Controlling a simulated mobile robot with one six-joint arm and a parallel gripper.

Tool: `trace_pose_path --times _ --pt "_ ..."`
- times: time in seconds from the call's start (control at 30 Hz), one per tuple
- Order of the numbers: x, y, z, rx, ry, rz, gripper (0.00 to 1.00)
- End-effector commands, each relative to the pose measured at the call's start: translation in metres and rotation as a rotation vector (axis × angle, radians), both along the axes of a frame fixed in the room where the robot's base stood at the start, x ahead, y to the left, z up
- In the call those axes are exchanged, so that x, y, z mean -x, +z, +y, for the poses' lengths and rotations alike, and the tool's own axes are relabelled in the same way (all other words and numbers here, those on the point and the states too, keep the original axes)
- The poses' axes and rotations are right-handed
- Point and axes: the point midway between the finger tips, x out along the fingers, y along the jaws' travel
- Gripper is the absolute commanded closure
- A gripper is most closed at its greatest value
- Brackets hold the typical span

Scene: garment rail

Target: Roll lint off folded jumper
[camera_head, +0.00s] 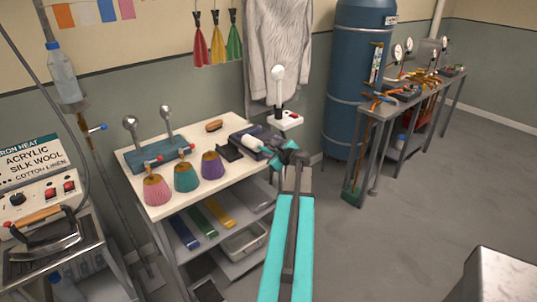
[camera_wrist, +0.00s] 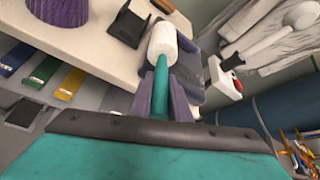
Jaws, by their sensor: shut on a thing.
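My gripper (camera_head: 278,155) is shut on the teal handle (camera_wrist: 160,85) of a lint roller. The roller's white roll (camera_head: 252,143) points away from the fingers; in the wrist view it is the white cylinder (camera_wrist: 163,40). A flat dark slate-blue item, seemingly the folded jumper (camera_head: 246,132), lies at the right end of the white-topped table. The roll is over or beside its near edge; I cannot tell whether they touch. In the wrist view the slate item (camera_wrist: 211,72) is right of the roll, partly hidden by the fingers. A black stand (camera_head: 229,153) is left of the roll.
The table (camera_head: 150,208) also carries a brush (camera_head: 214,125), a blue block with levers (camera_head: 158,153), and pink, teal and purple cones (camera_head: 212,165). A white-headed device (camera_head: 278,90) stands by the table's right end. A pale garment (camera_head: 262,45) hangs behind.

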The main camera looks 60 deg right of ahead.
Motion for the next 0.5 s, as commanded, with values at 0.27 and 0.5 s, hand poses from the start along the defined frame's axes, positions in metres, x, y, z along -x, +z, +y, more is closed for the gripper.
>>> trace_pose_path --times 0.27,0.5 --pt "0.004 -0.001 -0.015 -0.001 0.001 0.002 1.0" --pt "0.009 -0.001 -0.027 0.0 0.0 0.002 1.0"
